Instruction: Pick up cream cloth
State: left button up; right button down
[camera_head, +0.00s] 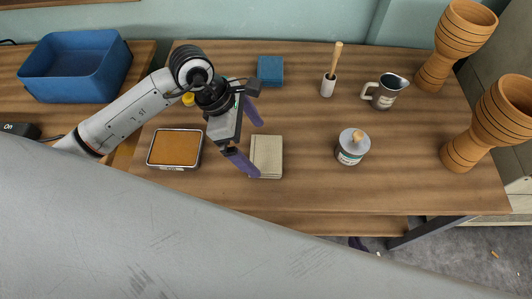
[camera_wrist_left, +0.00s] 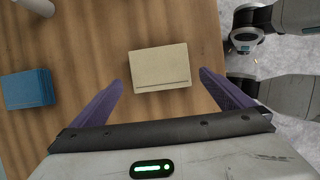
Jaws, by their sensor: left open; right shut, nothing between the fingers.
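The cream cloth (camera_head: 268,157) is a folded flat rectangle lying on the wooden table, near the front edge and right of the orange-brown tray. My left gripper (camera_head: 256,150) is open and empty above its left side, its purple fingers spread. In the left wrist view the cloth (camera_wrist_left: 160,67) appears between and slightly beyond the open fingertips of my left gripper (camera_wrist_left: 160,79), with no visible contact.
A rectangular tin (camera_head: 174,148) with orange-brown contents is left of the cloth. A folded blue cloth (camera_head: 270,70) lies behind. A lidded can (camera_head: 352,146), a metal pitcher (camera_head: 385,91) and a white holder (camera_head: 328,86) with a stick stand right. Goblet drums (camera_head: 490,122) stand far right.

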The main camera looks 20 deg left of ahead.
aim_at(261, 153)
pick_arm(q)
jog(key=shift+x, duration=1.6)
jog(key=shift+c, duration=0.4)
jog(key=c, duration=0.9)
jog(key=shift+o, duration=0.2)
notch_tip(261, 153, up, 10)
jog(key=o, duration=0.5)
jog(key=c, duration=0.4)
